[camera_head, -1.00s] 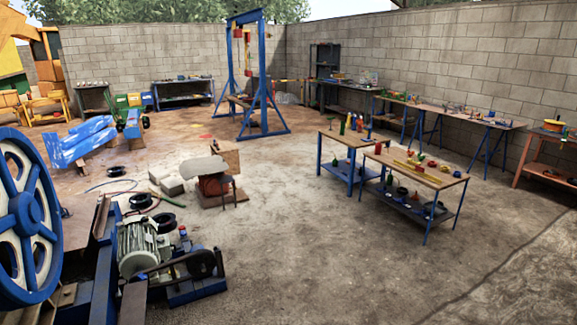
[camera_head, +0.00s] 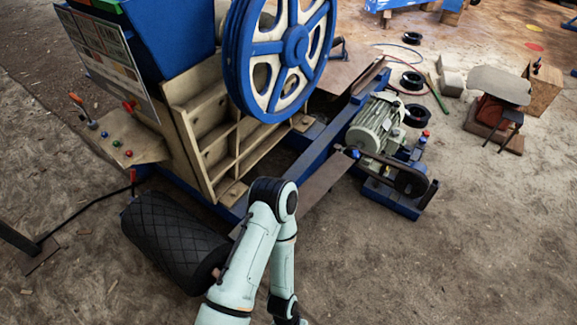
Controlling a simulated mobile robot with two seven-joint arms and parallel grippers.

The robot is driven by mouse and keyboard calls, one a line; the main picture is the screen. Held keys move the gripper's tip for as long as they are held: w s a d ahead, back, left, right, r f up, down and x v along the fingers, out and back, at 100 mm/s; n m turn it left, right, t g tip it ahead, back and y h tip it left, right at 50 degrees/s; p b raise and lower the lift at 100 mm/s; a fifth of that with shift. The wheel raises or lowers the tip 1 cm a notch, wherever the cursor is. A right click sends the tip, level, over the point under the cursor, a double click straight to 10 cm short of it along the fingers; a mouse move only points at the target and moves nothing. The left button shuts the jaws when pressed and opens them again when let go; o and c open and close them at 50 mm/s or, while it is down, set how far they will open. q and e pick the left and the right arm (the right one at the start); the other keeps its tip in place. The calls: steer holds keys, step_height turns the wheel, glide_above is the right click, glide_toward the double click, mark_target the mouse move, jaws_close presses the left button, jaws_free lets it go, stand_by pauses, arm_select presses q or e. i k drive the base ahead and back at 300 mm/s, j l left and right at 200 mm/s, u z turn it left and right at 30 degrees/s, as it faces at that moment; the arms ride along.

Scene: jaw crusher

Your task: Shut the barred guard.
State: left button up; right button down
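I cannot make out a barred guard in this view. The jaw crusher shows a beige ribbed body (camera_head: 222,140), a blue hopper (camera_head: 165,40) and a large blue-and-cream flywheel (camera_head: 283,52). One of my pale green arms rises from the bottom edge in front of the crusher, bends at a dark elbow joint, and drops back down. Its gripper is not visible; the forearm runs down to the bottom edge. My other arm and its gripper are also out of view.
A black ribbed roller (camera_head: 175,243) lies low in front. A grey motor (camera_head: 376,124) with a belt drive sits to the right. Bare ground is open at the lower right.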

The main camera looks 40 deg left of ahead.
mark_target(311, 190)
steer(key=i, duration=1.65)
steer(key=i+u, duration=0.35)
steer(key=i, duration=0.2)
steer(key=i+l+u, duration=0.35)
steer(key=i, duration=0.25)
steer(key=u, duration=0.45)
steer(key=j+u, duration=0.1)
steer(key=u, duration=1.7)
steer(key=i+u, duration=0.1)
steer(key=u, duration=1.25)
steer(key=i+l+u, duration=0.1)
steer(key=u, duration=0.2)
steer(key=i+l+u, duration=0.2)
steer(key=u, duration=0.15)
steer(key=i, duration=0.05)
